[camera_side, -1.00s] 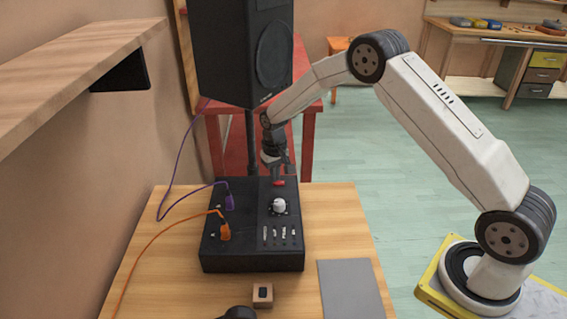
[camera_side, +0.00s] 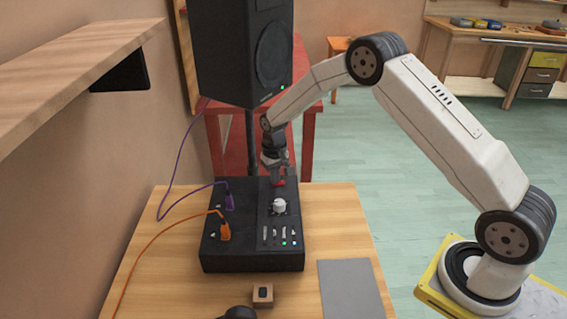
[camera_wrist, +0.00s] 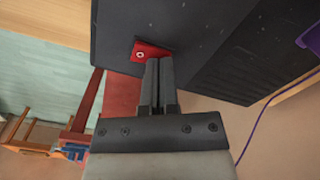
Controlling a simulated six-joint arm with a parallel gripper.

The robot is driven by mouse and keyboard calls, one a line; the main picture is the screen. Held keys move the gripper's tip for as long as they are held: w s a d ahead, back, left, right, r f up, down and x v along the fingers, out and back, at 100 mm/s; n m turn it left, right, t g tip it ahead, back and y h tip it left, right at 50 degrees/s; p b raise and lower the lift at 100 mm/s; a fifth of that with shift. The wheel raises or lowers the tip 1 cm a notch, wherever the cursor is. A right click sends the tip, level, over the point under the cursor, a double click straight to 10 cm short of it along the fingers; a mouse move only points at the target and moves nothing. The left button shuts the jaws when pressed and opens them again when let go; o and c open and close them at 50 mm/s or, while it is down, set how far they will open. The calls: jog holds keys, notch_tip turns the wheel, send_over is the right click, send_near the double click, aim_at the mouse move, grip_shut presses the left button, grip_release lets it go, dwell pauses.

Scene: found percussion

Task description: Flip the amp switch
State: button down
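The amp (camera_side: 228,255) is a black box on the wooden table, with a white knob (camera_side: 279,206), several small switches and two plugged cables. A red switch (camera_side: 278,181) sits near its back edge, and it also shows in the wrist view (camera_wrist: 152,52). Small lights (camera_side: 288,243) glow on the amp's front right. My gripper (camera_side: 277,174) is at the red switch. In the wrist view its two fingers (camera_wrist: 160,68) are together, with their tips at the switch's edge and nothing visible between them.
A black speaker (camera_side: 232,60) with a green light stands behind the amp. A purple cable (camera_side: 172,165) and an orange cable (camera_side: 150,240) run to the amp's left side. A grey pad (camera_side: 350,290) and a small wooden block (camera_side: 262,295) lie in front. A wooden shelf (camera_side: 75,80) juts in at left.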

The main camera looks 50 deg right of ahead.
jog(key=shift+r, duration=3.45)
jog(key=shift+s, duration=0.1)
jog(key=shift+s+a+r, duration=0.2)
jog(key=shift+s+r, duration=0.1)
jog(key=shift+s, duration=0.05)
jog(key=s+a+r+n+t, duration=0.1)
jog(key=s+a+r, duration=0.1)
jog(key=s, duration=1)
jog(key=s+a+r+n+t, duration=0.1)
jog(key=s+a+r+n, duration=0.1)
jog(key=s, duration=1)
jog(key=shift+s+a+t, duration=0.3)
jog(key=shift+a, duration=0.25)
